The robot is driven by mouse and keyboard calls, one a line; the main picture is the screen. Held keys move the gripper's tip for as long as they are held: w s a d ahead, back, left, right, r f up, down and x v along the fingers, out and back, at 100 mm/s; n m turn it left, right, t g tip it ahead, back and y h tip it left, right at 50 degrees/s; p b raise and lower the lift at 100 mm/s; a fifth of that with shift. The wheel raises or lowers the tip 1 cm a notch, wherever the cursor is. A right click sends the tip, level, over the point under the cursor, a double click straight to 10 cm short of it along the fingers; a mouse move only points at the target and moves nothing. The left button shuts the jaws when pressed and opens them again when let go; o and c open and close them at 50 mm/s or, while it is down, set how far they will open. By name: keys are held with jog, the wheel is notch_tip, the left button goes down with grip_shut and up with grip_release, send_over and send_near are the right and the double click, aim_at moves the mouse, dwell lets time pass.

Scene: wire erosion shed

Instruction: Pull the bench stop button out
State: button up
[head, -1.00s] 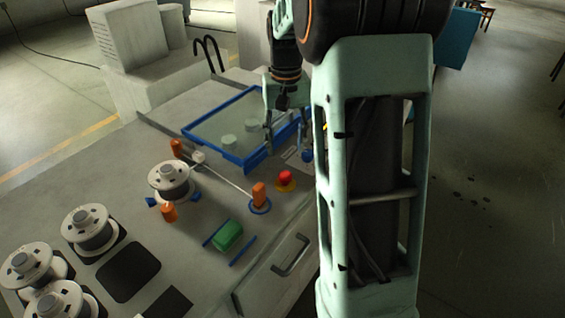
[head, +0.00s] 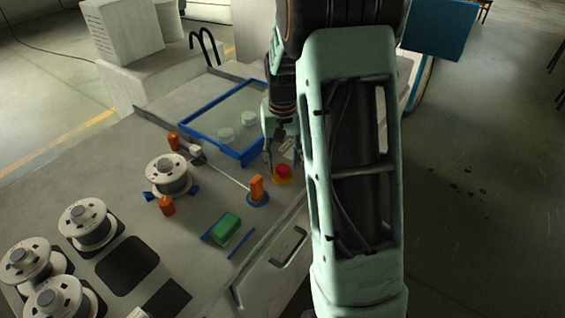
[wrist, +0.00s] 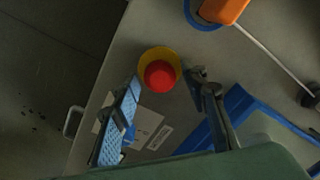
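The stop button is a red mushroom head (head: 283,170) on a yellow base, near the bench's front right edge. In the wrist view the red head (wrist: 159,76) and its round yellow base (wrist: 171,57) show whole, between and slightly beyond my fingertips. My gripper (head: 282,156) is above the button, just behind it in the head view. In the wrist view my gripper (wrist: 165,80) is open, one finger on each side of the red head. I see no clear contact; the height gap is hard to tell.
A blue-rimmed tray (head: 243,155) with pale round pieces lies behind the button. An orange post on a blue ring (head: 257,190) stands close left, with a wire to a spool (head: 168,175). A green block (head: 226,226) lies in front. A white label (wrist: 150,122) lies beside the button.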

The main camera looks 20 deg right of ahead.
aim_at(282, 167)
grip_shut()
jog(key=shift+w+r+p, duration=0.1)
jog(key=shift+r+p, duration=0.2)
jog(key=shift+r, duration=0.3)
jog(key=shift+o, duration=1.3)
grip_release()
notch_tip(282, 167, up, 12)
